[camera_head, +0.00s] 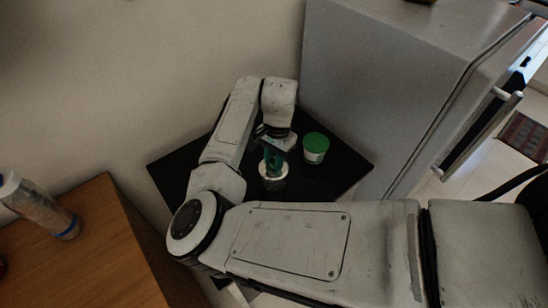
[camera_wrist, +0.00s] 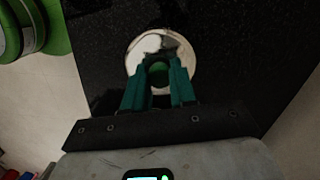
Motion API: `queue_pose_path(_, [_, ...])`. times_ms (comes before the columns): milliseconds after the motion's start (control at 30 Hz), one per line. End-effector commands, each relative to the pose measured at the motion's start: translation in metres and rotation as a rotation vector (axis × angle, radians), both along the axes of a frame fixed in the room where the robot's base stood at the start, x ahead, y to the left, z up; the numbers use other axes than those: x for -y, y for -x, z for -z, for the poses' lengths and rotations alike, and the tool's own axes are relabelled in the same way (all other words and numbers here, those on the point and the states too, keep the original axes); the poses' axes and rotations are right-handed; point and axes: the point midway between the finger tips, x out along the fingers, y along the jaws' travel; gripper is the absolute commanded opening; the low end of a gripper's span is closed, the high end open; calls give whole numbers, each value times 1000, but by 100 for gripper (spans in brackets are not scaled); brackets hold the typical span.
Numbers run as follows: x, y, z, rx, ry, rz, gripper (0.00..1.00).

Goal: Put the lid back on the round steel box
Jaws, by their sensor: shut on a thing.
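My gripper (camera_head: 273,163), with green fingers, points down over the round steel box (camera_head: 273,184) on the black tabletop. In the wrist view, my gripper's fingers (camera_wrist: 159,75) are closed around a small round green-tinted knob in the middle of a pale, shiny disc, which looks like the lid (camera_wrist: 146,44). The lid lies over the box in both views. I cannot tell whether it rests on the box's rim or hangs just above it. The fingers hide part of the lid, and the lid hides the box's opening.
The black table (camera_head: 342,170) sits between the wall and a grey fridge (camera_head: 385,70). A bottle (camera_head: 40,208) is on the wooden table (camera_head: 95,250) at left.

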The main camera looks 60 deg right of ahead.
Motion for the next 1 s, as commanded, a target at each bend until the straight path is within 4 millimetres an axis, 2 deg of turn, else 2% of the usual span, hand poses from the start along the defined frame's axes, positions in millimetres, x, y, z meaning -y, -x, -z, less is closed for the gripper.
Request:
queue_pose_path(333, [0,0,0,1,0,-1,0])
queue_pose_path(367, [0,0,0,1,0,-1,27])
queue_pose_path(400, [0,0,0,1,0,-1,31])
queue_pose_path(667, [0,0,0,1,0,-1,56])
queue_pose_path(833, [0,0,0,1,0,-1,56])
queue_pose_path(1000, [0,0,0,1,0,-1,72])
